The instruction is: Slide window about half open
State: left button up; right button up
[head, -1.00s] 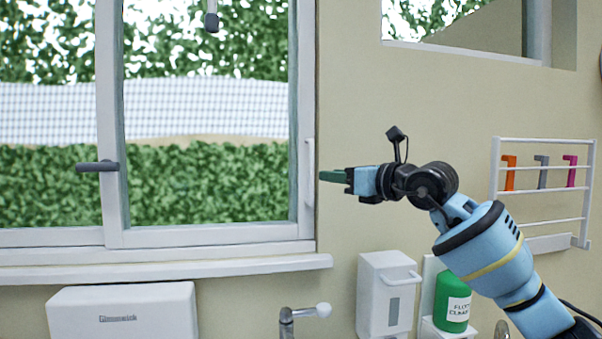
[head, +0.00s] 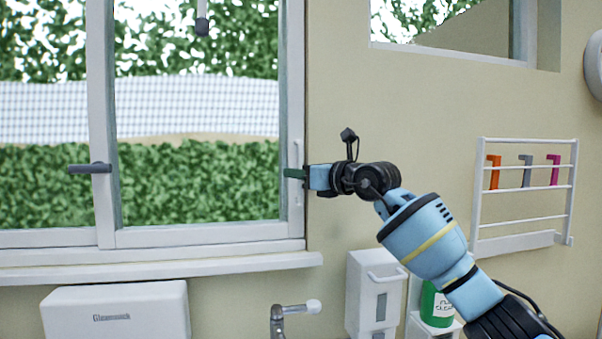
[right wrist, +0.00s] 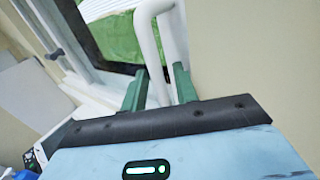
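The window has a white-framed right pane (head: 200,234) with a slim white vertical handle (head: 298,155) on its right edge. The pane's right edge lies against the wall-side frame, so it looks closed. My right gripper (head: 294,174) is at the handle, coming from the right. In the right wrist view its two green fingers (right wrist: 160,90) are apart, with the white handle (right wrist: 148,40) running down between them. Firm contact with both fingers is not clear. My left gripper is out of view.
A dark grey lever (head: 90,168) sits on the middle upright. A white sill (head: 160,270) runs below, with a dispenser box (head: 115,312) and a tap (head: 290,312) under it. A wall rack (head: 525,190) and green bottle (head: 437,305) are to the right.

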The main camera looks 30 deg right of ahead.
grip_shut()
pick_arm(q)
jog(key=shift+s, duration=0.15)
pick_arm(e)
jog(key=shift+w, duration=0.1)
